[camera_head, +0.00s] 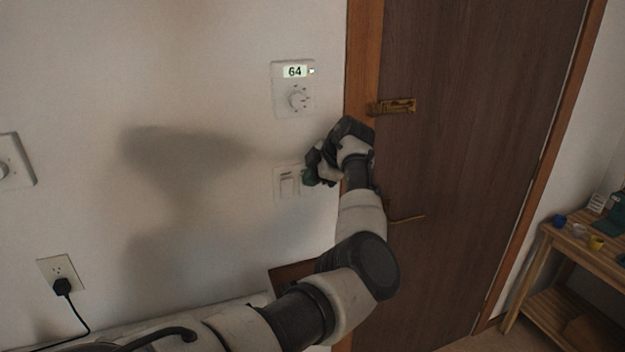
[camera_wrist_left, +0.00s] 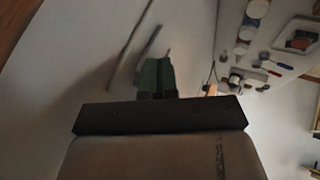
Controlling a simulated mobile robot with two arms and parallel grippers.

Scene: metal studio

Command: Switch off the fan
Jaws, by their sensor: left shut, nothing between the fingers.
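A white wall plate with a rocker switch (camera_head: 288,183) is on the wall left of the door frame. Above it is a white control plate (camera_head: 293,88) with a display reading 64 and a round dial. No fan shows, and I cannot tell which control belongs to it. My left gripper (camera_head: 311,177) is shut and empty, close to the right edge of the rocker plate, partly covering it. I cannot tell whether it touches. Its green fingertips (camera_wrist_left: 156,76) show in the left wrist view, near pale strips along the wall. My right gripper is not in view.
A brown door (camera_head: 470,130) with brass hardware stands right of my left arm. Another dial plate (camera_head: 14,160) is at the far left, above an outlet (camera_head: 62,272) with a black plug. A wooden table (camera_head: 575,246) with small items stands at the right.

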